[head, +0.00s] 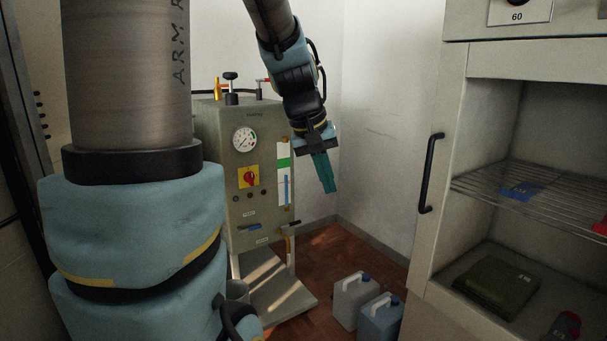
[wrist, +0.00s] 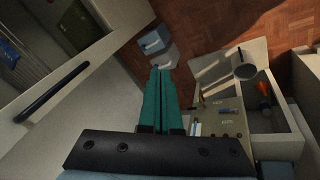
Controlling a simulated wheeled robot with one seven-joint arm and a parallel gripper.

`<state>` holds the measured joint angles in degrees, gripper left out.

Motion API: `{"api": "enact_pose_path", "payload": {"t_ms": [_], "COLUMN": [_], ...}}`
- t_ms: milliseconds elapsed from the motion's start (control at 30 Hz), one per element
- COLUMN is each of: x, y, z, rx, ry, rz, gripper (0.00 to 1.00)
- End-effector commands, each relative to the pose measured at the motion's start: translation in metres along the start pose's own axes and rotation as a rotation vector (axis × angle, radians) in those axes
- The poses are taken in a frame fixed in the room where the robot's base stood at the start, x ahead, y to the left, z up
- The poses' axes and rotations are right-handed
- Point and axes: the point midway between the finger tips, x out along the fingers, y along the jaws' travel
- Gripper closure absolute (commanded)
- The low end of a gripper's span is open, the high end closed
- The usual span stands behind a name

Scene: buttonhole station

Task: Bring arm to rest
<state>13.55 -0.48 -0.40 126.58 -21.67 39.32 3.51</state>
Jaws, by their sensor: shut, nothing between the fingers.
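My gripper (head: 326,186) hangs from my arm in front of the back corner of the room, pointing down. Its two green fingers are together with nothing between them. In the wrist view the fingers (wrist: 160,72) also lie side by side, shut and empty. The gripper is in the air, just right of the grey machine's front panel as the head view shows it. I cannot tell the exact gap to the machine.
The grey machine (head: 262,215) has a gauge and a red-yellow switch. Two jerrycans, one grey (head: 351,298) and one blue (head: 381,318), stand on the floor. An open cabinet (head: 455,62) with a wire shelf (head: 475,184) and black handle (head: 431,172) is at right.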

Motion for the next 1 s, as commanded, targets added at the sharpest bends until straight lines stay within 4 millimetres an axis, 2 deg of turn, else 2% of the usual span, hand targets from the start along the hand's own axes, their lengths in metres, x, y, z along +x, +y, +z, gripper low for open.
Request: {"api": "enact_pose_path", "payload": {"t_ms": [33, 100, 300, 400, 433, 767, 1000], "x": [0.013, 0.026, 0.051, 0.054, 0.041, -0.027, -0.095], "y": [-0.026, -0.056, -0.121, -0.142, -0.135, -0.113, -0.092], "z": [0.015, 0.035, 0.09, 0.116, 0.108, 0.09, 0.074], "rx": [-0.004, 0.006, 0.05, 0.078, 0.079, 0.077, 0.077], "ry": [-0.017, -0.034, -0.085, -0.109, -0.102, -0.101, -0.101], "rz": [-0.053, -0.115, -0.243, -0.282, -0.279, -0.277, -0.276], "gripper": [1.0, 1.0, 1.0, 1.0, 1.0, 1.0, 1.0]}}
